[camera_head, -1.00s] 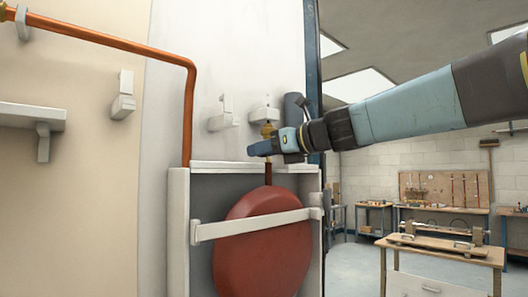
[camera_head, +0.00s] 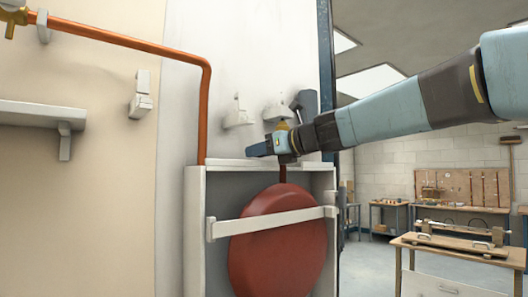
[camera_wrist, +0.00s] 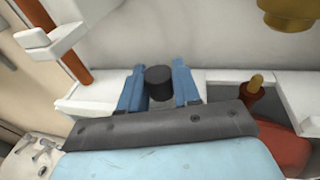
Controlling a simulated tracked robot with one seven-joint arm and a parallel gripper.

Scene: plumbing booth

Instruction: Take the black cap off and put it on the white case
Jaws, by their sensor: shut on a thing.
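The black cap (camera_wrist: 159,82) is a short dark cylinder in the wrist view. My gripper (camera_wrist: 159,88) is shut on it, one blue finger on each side. In the head view my gripper (camera_head: 260,148) is just above the top of the white case (camera_head: 240,163), left of the brass fitting; the cap cannot be made out there. The case's pale top ledge (camera_wrist: 90,107) also shows in the wrist view, below and around the fingers. Whether the cap touches the ledge is unclear.
A red tank (camera_head: 280,240) sits in the case behind a white strap. A brass fitting (camera_wrist: 292,12) hangs above a brass-tipped red pipe stub (camera_wrist: 256,84). A copper pipe (camera_head: 204,115) runs down at left. White brackets (camera_head: 237,115) are on the wall above.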

